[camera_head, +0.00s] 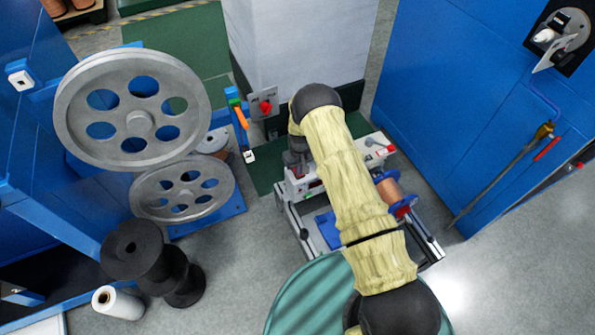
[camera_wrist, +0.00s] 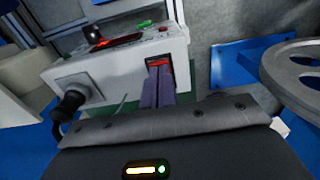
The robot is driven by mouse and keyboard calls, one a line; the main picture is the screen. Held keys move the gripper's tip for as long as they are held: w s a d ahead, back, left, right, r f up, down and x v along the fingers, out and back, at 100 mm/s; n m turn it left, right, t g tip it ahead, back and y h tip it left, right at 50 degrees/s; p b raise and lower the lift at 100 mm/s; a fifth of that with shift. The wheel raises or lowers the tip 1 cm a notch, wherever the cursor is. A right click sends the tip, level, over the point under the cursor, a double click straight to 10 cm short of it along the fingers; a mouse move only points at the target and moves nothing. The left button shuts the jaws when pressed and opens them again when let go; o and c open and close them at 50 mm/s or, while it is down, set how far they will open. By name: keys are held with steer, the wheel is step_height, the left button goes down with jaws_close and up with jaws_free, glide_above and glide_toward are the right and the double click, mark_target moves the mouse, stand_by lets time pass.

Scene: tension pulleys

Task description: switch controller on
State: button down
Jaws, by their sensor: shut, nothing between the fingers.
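The controller (camera_wrist: 115,65) is a white box with a sloped top panel in the wrist view. A green button (camera_wrist: 144,23), a dark display with red marks (camera_wrist: 120,40) and a red-glowing knob (camera_wrist: 96,36) show on it. A red rocker switch (camera_wrist: 157,62) sits in a dark frame on its front face. My gripper (camera_wrist: 160,76) is shut and empty, its fingertips at the switch's lower part, which they hide. I cannot tell whether they touch it. In the head view my arm covers much of the controller (camera_head: 306,184).
Large grey pulleys (camera_head: 133,110) stand left, with black spools (camera_head: 135,250) below them. A grey pulley (camera_wrist: 292,75) shows at the wrist view's right. A black plug with a cable (camera_wrist: 72,103) sticks out left of the switch. Blue cabinets (camera_head: 465,90) stand right. Floor at front right is clear.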

steer(key=shift+f, duration=0.25)
steer(key=shift+r, duration=0.15)
steer(key=shift+r+p, duration=2.05)
steer(key=shift+r, duration=1.35)
